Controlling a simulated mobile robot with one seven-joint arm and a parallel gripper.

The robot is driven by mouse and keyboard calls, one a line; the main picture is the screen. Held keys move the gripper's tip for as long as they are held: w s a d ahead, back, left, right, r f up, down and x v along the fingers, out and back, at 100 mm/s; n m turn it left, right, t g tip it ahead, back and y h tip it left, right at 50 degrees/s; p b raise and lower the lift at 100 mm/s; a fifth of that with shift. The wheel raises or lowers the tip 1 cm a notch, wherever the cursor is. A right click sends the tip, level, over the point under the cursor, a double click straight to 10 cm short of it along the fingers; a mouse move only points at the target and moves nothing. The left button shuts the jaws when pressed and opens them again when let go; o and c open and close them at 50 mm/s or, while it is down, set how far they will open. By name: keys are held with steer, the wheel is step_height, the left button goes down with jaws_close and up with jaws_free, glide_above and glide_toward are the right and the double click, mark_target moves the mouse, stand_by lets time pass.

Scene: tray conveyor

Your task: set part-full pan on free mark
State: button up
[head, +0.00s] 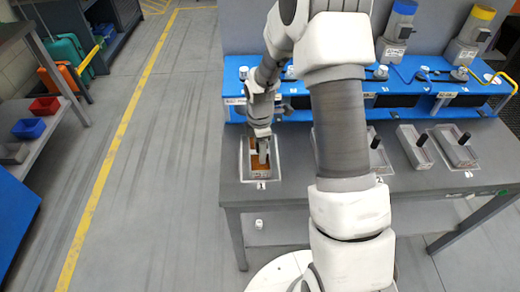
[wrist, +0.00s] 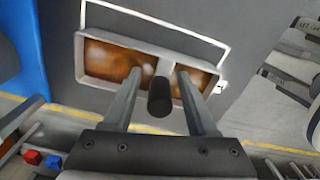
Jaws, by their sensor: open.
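A grey pan (head: 262,172) with brown contents sits at the left end of the grey table, within a white outlined mark (head: 243,160). The wrist view shows the same pan (wrist: 84,60) lying flat, with its dark upright handle (wrist: 159,98). The white outline of the mark (wrist: 160,20) shows beyond its far edge. My gripper (wrist: 158,74) is open, with one finger on each side of the handle and gaps visible to both. In the head view my gripper (head: 264,150) is over the pan and partly hides it.
Several grey pans with black handles, such as one (head: 412,148) and another (head: 456,148), stand to the right, partly hidden by my arm. A blue rack (head: 420,92) runs along the back. Shelves with bins (head: 45,105) stand left, across open floor.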

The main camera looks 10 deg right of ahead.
step_height(320, 180, up, 12)
steer(key=shift+r+p, duration=0.1)
steer(key=shift+p, duration=0.65)
steer(key=s+r+m+t, duration=0.4)
steer(key=s+r+m, duration=0.7)
steer(key=s+r, duration=0.45)
steer(key=s+r+m+t, duration=0.1)
steer(key=s+r+m, duration=0.2)
steer(key=s+m, duration=0.4)
steer(key=shift+s+r+t, duration=0.3)
steer(key=shift+s+r, duration=0.1)
